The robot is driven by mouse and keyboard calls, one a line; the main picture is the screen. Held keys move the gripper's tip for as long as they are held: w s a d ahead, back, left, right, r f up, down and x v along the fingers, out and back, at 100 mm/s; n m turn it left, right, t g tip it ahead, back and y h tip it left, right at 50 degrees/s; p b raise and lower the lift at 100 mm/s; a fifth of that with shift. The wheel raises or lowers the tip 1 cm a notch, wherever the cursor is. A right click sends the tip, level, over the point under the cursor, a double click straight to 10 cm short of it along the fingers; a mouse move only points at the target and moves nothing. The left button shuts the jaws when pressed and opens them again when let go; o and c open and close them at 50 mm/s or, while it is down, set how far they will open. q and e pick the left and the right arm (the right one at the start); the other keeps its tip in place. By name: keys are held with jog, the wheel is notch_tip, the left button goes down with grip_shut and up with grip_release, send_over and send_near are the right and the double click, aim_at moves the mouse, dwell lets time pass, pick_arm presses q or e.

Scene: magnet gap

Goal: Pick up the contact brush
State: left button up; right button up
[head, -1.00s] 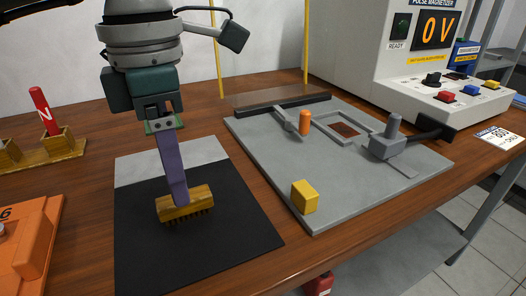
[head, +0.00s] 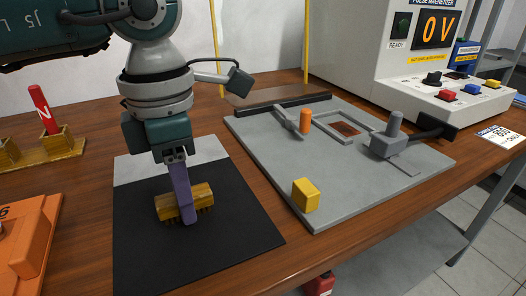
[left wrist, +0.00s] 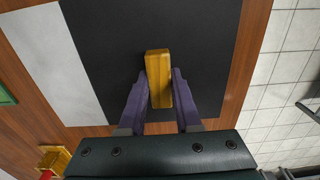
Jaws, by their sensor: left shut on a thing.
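The contact brush (head: 203,193), a wooden block with dark bristles on its underside, is at the middle of the black mat (head: 240,240) in the head view. My left gripper (head: 187,215) points down over it, one purple finger in front of the block. In the left wrist view the block (left wrist: 158,75) sits between the two purple fingers (left wrist: 159,90), which are shut on its sides. The bristles are mostly hidden there. I cannot tell whether the brush is clear of the mat. My right gripper is not in view.
A grey board (head: 370,190) with a yellow block (head: 306,195), an orange peg (head: 305,121) and a grey clamp (head: 393,140) lies to the right. The pulse magnetizer (head: 365,50) stands behind it. An orange case (head: 30,235) and a wooden rack (head: 62,146) with a red magnet (head: 39,105) are left.

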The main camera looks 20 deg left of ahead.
pick_arm(q)
grip_shut()
notch_tip(320, 180, up, 20)
jog(key=p, duration=0.3)
dwell(0.4)
grip_release()
grip_shut()
